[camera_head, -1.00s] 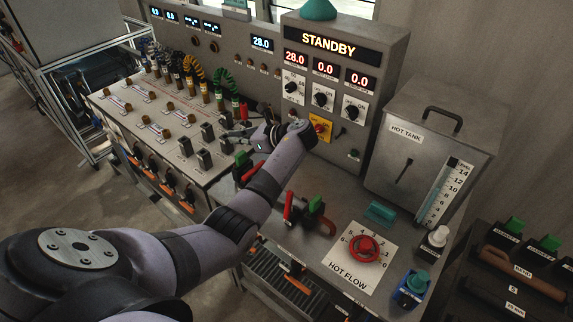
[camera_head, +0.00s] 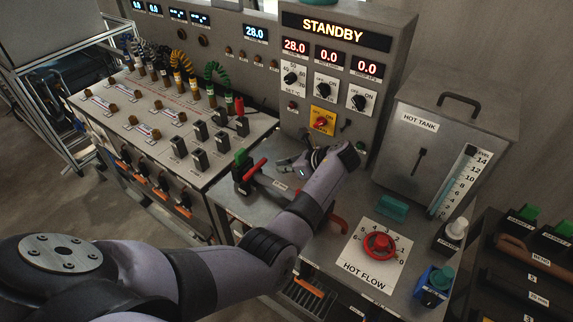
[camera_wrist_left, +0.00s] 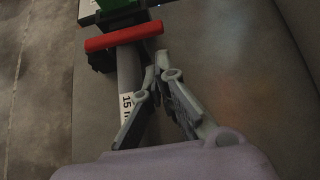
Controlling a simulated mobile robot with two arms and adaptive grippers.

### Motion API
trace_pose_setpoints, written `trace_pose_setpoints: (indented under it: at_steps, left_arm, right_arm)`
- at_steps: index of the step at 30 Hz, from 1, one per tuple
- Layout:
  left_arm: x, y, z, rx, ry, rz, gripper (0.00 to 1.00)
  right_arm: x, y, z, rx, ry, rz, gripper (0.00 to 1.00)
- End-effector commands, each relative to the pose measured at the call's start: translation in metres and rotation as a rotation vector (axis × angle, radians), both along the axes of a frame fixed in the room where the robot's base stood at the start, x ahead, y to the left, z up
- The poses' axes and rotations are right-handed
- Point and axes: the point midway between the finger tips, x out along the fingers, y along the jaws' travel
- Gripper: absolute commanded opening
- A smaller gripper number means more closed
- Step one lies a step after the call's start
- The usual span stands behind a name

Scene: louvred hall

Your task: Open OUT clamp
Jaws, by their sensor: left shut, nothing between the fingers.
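A clamp with a green block (camera_head: 241,158) and a red lever (camera_head: 256,169) stands at the bench's left edge. In the left wrist view its red lever (camera_wrist_left: 124,36) lies crosswise at the top, with the green block (camera_wrist_left: 118,4) behind it. A grey hose or bar with a "15" label (camera_wrist_left: 126,103) runs from it toward me. My left gripper (camera_head: 281,164) is right of the lever, shut and empty; its fingertips (camera_wrist_left: 161,62) appear just short of the lever, apart from it. I cannot read an OUT label. A second clamp is mostly hidden behind my left arm. My right gripper is out of view.
The control cabinet (camera_head: 345,75) reads STANDBY. The hot tank (camera_head: 440,150) stands at the right, with the red HOT FLOW knob (camera_head: 379,244) in front. A teal block (camera_head: 391,208) lies nearby. The switch panel (camera_head: 165,125) is at the left.

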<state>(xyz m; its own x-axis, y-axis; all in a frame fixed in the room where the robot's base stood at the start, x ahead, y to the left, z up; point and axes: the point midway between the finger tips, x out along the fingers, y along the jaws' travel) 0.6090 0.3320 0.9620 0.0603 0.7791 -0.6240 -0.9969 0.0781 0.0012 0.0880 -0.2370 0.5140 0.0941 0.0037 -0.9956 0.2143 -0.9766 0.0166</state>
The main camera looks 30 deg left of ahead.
Motion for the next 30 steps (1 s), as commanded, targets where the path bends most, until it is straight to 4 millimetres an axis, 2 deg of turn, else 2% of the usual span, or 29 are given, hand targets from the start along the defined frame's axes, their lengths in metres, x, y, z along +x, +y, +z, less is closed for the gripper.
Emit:
trace_pose_setpoints:
  at_steps: [3,10,25,30]
  left_arm:
    - [0.001,0.019,-0.013,0.001,0.002,0.002,0.0]
    - [0.003,0.04,-0.031,0.001,0.0,0.002,0.0]
    - [0.005,0.044,-0.035,0.001,-0.004,0.0,0.0]
    - [0.016,0.044,-0.034,-0.002,-0.036,0.0,0.0]
  right_arm:
    - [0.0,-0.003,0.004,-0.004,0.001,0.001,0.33]
    - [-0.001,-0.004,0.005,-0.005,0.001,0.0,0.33]
    - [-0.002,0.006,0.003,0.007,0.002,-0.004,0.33]
    - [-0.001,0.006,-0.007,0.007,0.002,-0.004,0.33]
